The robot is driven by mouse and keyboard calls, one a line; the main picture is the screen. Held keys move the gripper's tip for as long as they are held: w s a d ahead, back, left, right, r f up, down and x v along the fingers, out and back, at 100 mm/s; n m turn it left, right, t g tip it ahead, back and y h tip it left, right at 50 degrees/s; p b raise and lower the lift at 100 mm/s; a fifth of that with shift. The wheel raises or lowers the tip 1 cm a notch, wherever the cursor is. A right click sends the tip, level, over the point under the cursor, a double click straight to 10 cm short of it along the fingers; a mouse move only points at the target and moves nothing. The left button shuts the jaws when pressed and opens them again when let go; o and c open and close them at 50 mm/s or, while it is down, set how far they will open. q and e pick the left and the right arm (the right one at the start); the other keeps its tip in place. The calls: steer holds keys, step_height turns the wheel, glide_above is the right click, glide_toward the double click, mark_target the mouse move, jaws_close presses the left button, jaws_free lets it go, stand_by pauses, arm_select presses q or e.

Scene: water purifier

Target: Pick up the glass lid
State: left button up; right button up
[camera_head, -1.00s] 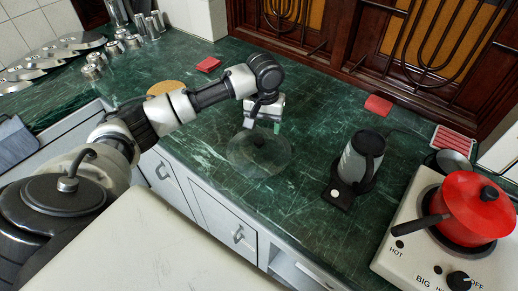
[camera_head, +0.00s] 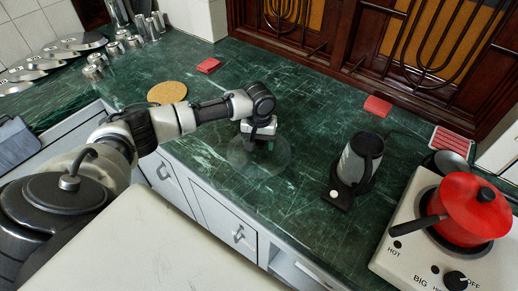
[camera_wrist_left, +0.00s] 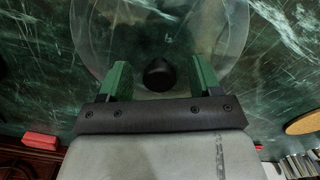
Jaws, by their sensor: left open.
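The glass lid (camera_head: 244,166) is a clear round disc lying on the green marble counter, in front of the kettle's left side in the head view. Its black knob (camera_wrist_left: 160,75) shows in the left wrist view, with the clear glass (camera_wrist_left: 100,32) around it. My left gripper (camera_head: 262,147) is over the lid, pointing down. In the left wrist view its two green fingers (camera_wrist_left: 160,80) are apart, one on each side of the knob, with a gap on both sides. In the head view the arm and gripper hide the knob. My right gripper is not in view.
A kettle (camera_head: 361,158) on its dark base stands to the right of the lid. A stove (camera_head: 415,248) with a red pot (camera_head: 470,208) is at the right edge. A round cork mat (camera_head: 167,92) lies behind my left arm. The counter between lid and kettle is clear.

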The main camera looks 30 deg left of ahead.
arm_select(q)
steer(key=shift+f, duration=0.15)
steer(key=c, duration=1.2)
